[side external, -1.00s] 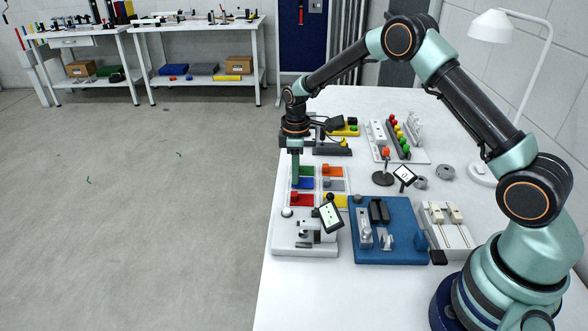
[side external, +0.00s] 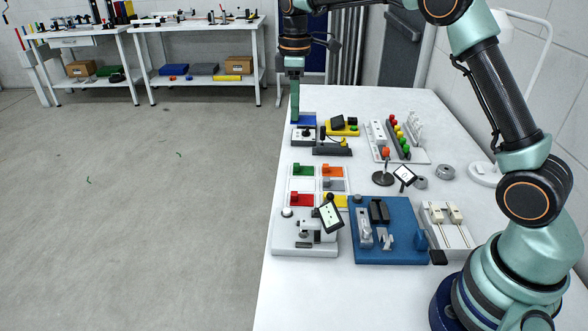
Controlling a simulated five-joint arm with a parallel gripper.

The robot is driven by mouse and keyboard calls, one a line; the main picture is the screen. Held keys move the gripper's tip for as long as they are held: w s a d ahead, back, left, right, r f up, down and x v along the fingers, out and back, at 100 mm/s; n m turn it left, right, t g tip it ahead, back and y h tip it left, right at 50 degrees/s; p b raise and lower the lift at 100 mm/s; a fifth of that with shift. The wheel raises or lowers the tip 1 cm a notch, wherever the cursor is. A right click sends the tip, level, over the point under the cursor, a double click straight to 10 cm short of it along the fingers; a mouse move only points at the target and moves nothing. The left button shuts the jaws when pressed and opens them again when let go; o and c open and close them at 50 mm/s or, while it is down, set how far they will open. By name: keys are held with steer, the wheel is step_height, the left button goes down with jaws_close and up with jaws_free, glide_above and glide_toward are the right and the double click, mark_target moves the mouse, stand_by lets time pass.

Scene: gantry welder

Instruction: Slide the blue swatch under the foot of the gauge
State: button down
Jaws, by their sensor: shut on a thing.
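My gripper (side external: 295,118) is shut on the blue swatch (side external: 308,118) at the far left part of the white table. The swatch is held roughly level, just behind a small white block with a dark knob (side external: 303,137); I cannot tell its height above the table. The swatch tray (side external: 317,186) has an empty white slot at middle left, among green, orange, grey, red and yellow swatches. The instrument with a tilted screen (side external: 331,216), on a white base at front left, seems to be the gauge. Its foot is too small to make out clearly.
A dark bar piece (side external: 332,149) and a yellow-based item (side external: 343,129) stand close right of the swatch. A rack of coloured balls (side external: 397,139), a blue fixture board (side external: 390,250) and a second small screen (side external: 404,175) stand farther right. The table's left edge is near my gripper.

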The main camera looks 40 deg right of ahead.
steer(key=s+a+f, duration=0.3)
steer(key=a+f, duration=0.3)
steer(key=a, duration=0.3)
glide_toward(291, 234)
steer(key=w+a, duration=0.4)
steer(key=shift+w+a+f, duration=0.1)
steer(key=shift+a+f, duration=0.05)
steer(key=shift+f, duration=2.8)
steer(key=shift+s+d+f, duration=0.1)
steer(key=shift+s+d, duration=2)
steer(key=shift+d, duration=0.05)
steer(key=c, duration=0.7)
jaws_free()
